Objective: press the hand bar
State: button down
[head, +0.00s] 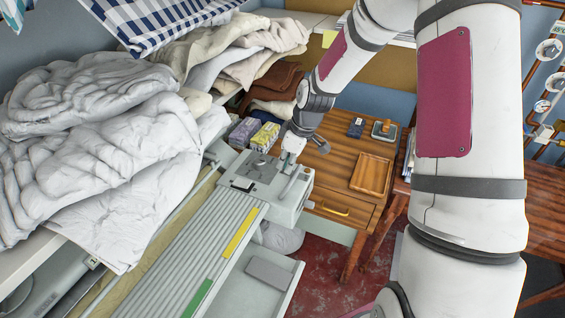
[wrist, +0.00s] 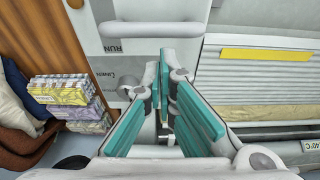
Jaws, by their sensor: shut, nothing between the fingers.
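The rotary ironer (head: 262,185) stands in the middle of the head view, with a grey end housing and a long ribbed cover. A pale bar handle (head: 291,181), which looks like the hand bar, lies on the housing. In the wrist view the bar (wrist: 152,29) runs sideways above the fingertips, near the word RUN. My gripper (head: 291,146) is over the far end of the housing. In the wrist view my gripper (wrist: 165,75) has its teal-padded fingers shut and empty. The fingertips appear apart from the bar; the depth between them is unclear.
White bedding (head: 110,150) is heaped to the left of the ironer. Small patterned boxes (head: 265,137) sit beyond the housing. A wooden cabinet (head: 350,175) with a tray on top stands to the right. Red floor (head: 335,240) shows between them.

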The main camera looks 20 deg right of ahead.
jog(key=shift+s+d+f+p, duration=0.15)
jog(key=shift+s+d+p, duration=0.55)
jog(key=shift+s+d, duration=0.15)
jog(key=s+d+r, duration=0.3)
jog(key=r, duration=0.5)
jog(key=shift+s+d+p, duration=0.15)
jog(key=shift+p, duration=0.15)
dwell(0.4)
jog(key=shift+r, duration=0.1)
